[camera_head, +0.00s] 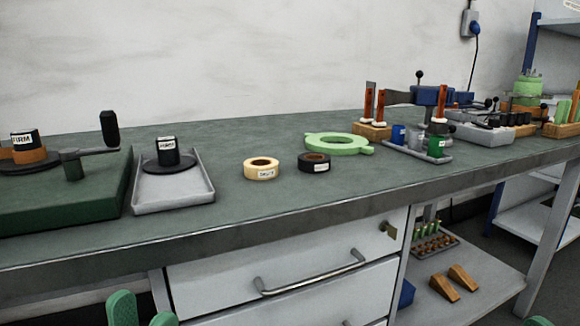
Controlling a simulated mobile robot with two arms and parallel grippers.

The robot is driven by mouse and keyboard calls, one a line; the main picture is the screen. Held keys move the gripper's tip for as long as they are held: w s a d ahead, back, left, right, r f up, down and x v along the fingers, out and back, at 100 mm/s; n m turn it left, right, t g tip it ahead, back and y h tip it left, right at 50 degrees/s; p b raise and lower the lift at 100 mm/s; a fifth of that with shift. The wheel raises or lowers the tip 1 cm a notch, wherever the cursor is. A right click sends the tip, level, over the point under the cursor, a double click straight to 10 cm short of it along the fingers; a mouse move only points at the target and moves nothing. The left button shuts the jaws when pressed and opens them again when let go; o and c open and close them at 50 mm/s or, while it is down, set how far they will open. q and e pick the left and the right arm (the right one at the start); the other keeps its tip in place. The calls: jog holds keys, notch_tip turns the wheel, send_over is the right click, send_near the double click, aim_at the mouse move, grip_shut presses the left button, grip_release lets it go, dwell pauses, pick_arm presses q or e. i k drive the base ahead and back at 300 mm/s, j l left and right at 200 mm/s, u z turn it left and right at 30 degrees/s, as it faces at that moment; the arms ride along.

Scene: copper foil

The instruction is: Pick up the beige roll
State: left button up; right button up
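The beige roll (262,170) lies flat on the green-grey workbench top (230,210), with a small white label on its front side. A black roll (314,163) lies just to its right, slightly apart. My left gripper (142,314) shows at the bottom left edge as two green fingertips spread apart. It is open and empty as far as it shows, in front of and lower than the bench edge, well away from the roll. My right gripper (538,321) shows only as a small green tip at the bottom right edge; the rest is out of frame.
A grey tray (175,205) with a black weight stands left of the roll, beside a green block (70,205) with a lever. A light green ring (340,145) lies behind the black roll. Tools stand farther right. The bench front before the roll is clear; a drawer handle (310,275) protrudes below.

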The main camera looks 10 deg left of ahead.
aim_at(256, 169)
jog(key=k+u, duration=0.5)
jog(key=u, duration=1.5)
